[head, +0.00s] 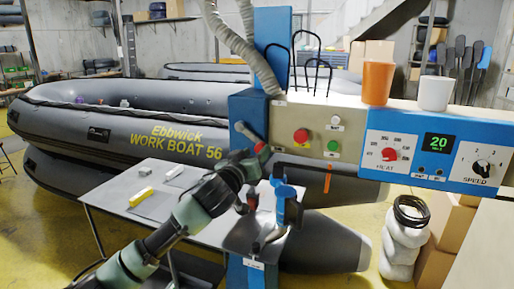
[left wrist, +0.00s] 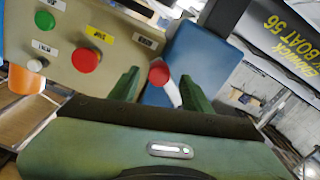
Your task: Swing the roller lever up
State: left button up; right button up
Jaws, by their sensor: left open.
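The roller lever (head: 248,135) is a grey rod with a red knob on the blue housing left of the control panel. It slants down to the right, knob end low. My left gripper (head: 259,160) is at the knob, reaching in from the lower left. In the left wrist view the red knob (left wrist: 159,73) and its pale shaft show between the two green fingers (left wrist: 160,90) of the open gripper. A gap shows on both sides; I cannot tell whether a finger touches it. My right gripper is not in view.
The control panel (head: 340,150) with red and green buttons is close to the right of the gripper. An orange cup (head: 377,83) and a white cup (head: 434,93) stand on top. A metal table (head: 135,178) with small items lies below left. A grey boat (head: 100,125) is behind.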

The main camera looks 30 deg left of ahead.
pick_arm(q)
jog(key=shift+x, duration=0.8)
jog(key=shift+d, duration=0.1)
grip_shut()
dwell(0.8)
